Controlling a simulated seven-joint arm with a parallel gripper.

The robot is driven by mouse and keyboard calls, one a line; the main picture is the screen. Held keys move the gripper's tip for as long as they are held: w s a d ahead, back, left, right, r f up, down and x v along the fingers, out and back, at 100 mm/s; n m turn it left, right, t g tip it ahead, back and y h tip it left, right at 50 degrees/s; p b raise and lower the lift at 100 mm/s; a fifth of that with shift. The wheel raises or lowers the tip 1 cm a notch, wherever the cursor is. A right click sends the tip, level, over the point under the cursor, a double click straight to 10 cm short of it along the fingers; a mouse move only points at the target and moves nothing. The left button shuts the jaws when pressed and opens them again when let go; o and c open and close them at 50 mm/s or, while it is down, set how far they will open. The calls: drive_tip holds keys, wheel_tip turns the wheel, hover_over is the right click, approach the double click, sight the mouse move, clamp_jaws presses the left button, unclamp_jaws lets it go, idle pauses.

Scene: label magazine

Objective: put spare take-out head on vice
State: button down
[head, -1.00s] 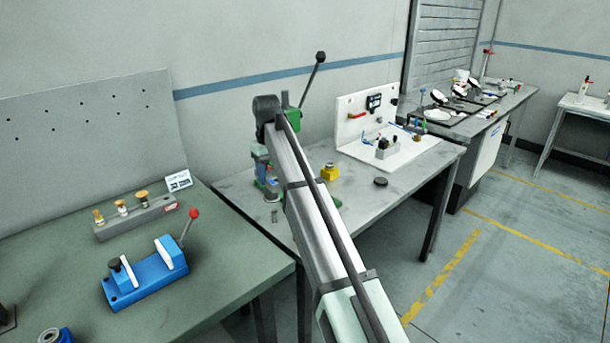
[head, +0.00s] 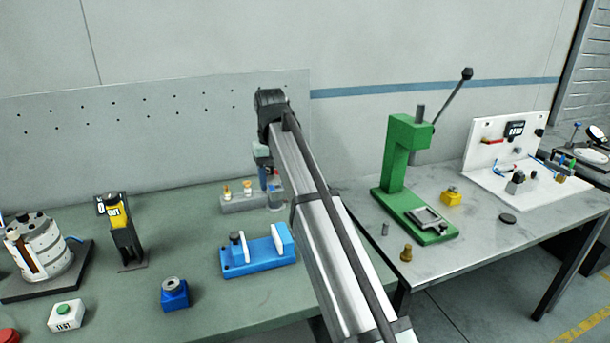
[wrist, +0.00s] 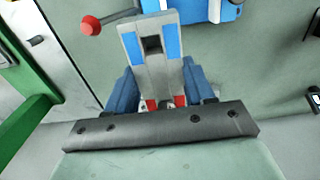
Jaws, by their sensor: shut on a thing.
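My gripper (wrist: 162,84) is shut on a grey block with two blue faces and a dark square opening, apparently the take-out head (wrist: 150,24). In the head view my arm largely hides the gripper and the held piece. The blue vice (head: 258,252) stands on the green bench, below and in front of the gripper, with two pale jaws and a gap between them. It also shows at the top edge of the wrist view (wrist: 222,8), beside its red-ball lever (wrist: 90,25). The held head is apart from the vice.
A grey rack (head: 238,204) with brass-topped pieces stands behind the vice. A blue block (head: 174,295), a yellow-black device (head: 122,232) and a white drum (head: 40,250) are to the left. A green press (head: 402,155) stands on the grey table at right.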

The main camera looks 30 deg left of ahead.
drive_tip(key=s+f, duration=0.2)
drive_tip(key=s, duration=0.6)
wheel_tip(320, 180, down, 6)
drive_tip(key=shift+w+f, duration=0.15)
drive_tip(key=shift+w, duration=0.1)
idle(0.3)
drive_tip(key=shift+f, duration=0.6)
idle(0.5)
drive_tip(key=shift+c, duration=1.6)
unclamp_jaws()
